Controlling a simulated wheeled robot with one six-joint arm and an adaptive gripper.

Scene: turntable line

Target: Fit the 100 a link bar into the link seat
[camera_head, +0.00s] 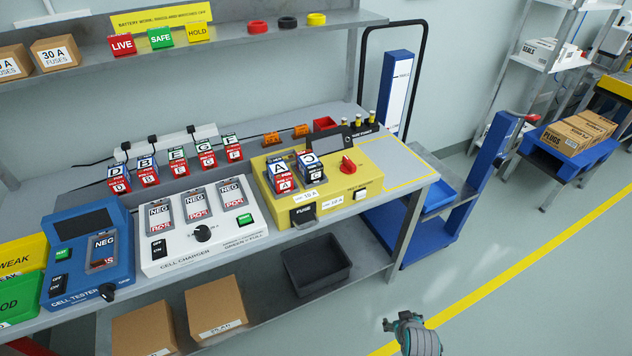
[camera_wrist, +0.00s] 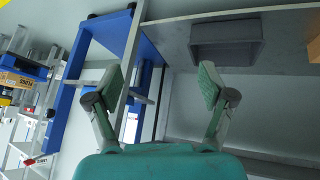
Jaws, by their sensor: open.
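My gripper (camera_wrist: 161,88) is open and empty in the wrist view, with its two green-padded fingers spread apart. In the head view its teal body (camera_head: 418,338) shows at the bottom edge, over the floor and right of the bench. A yellow unit (camera_head: 362,191) with cells A and C in it stands at the bench's right end. Its front has a black part marked FUSE (camera_head: 303,214) and small labels too small to read surely. Two small orange pieces (camera_head: 271,138) (camera_head: 301,131) lie behind it. I cannot tell which thing is the link bar or the link seat.
A white cell charger (camera_head: 165,262) and a blue cell tester (camera_head: 66,270) stand left of the yellow unit. Several lettered cells stand behind. A dark bin (camera_head: 316,266) is on the lower shelf. A blue trolley (camera_head: 405,235) stands right of the bench. Open floor lies at right.

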